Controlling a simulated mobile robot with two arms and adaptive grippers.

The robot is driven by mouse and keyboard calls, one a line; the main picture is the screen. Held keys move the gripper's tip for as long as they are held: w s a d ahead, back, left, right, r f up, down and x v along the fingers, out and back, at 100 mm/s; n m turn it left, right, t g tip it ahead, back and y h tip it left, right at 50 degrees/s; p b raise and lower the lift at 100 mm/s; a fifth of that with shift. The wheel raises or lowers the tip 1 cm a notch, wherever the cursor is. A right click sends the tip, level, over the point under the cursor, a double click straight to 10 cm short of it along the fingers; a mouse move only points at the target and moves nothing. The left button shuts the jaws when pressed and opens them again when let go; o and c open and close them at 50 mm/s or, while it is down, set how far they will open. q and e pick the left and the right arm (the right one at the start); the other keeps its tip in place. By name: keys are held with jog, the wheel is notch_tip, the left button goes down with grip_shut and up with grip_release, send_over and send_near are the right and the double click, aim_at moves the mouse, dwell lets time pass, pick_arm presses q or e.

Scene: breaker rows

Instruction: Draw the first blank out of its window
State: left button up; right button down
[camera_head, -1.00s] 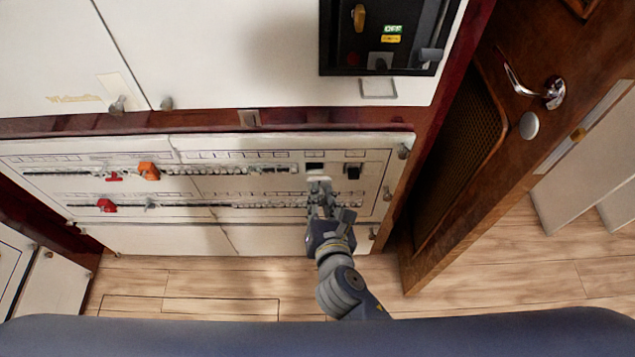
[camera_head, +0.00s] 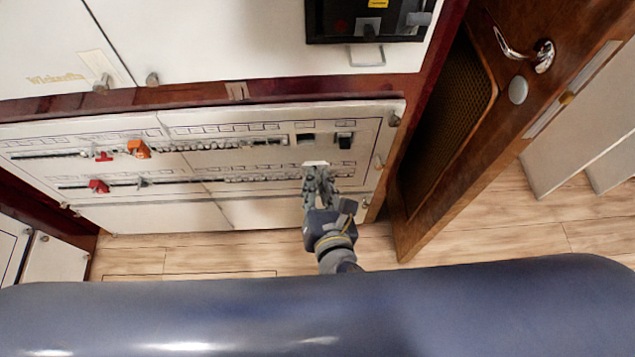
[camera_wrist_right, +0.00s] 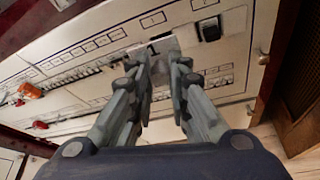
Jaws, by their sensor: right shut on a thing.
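My right gripper (camera_head: 317,170) is in front of the lower breaker panel (camera_head: 255,180). It is shut on a pale, flat blank (camera_head: 316,163), which shows at the fingertips. In the right wrist view the blank (camera_wrist_right: 160,48) sits between the two fingers (camera_wrist_right: 155,72), apart from the row of labels. A dark open window (camera_head: 305,138) shows in the panel just above the blank in the head view. In the wrist view the blank and fingers hide most of that area. My left gripper is not in view.
A black breaker (camera_head: 344,141) sits right of the window; it also shows in the wrist view (camera_wrist_right: 209,30). Orange (camera_head: 138,149) and red (camera_head: 99,186) pieces are on the rows at left. A wooden door (camera_head: 500,110) stands at right. Floor below is clear.

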jog(key=shift+r+p, duration=0.1)
jog(key=shift+p, duration=0.3)
jog(key=shift+s, duration=0.2)
jog(key=s, duration=0.3)
jog(key=shift+p, duration=0.4)
jog(key=shift+s, duration=0.1)
jog(key=s, duration=0.6)
jog(key=shift+s, duration=0.4)
dwell(0.7)
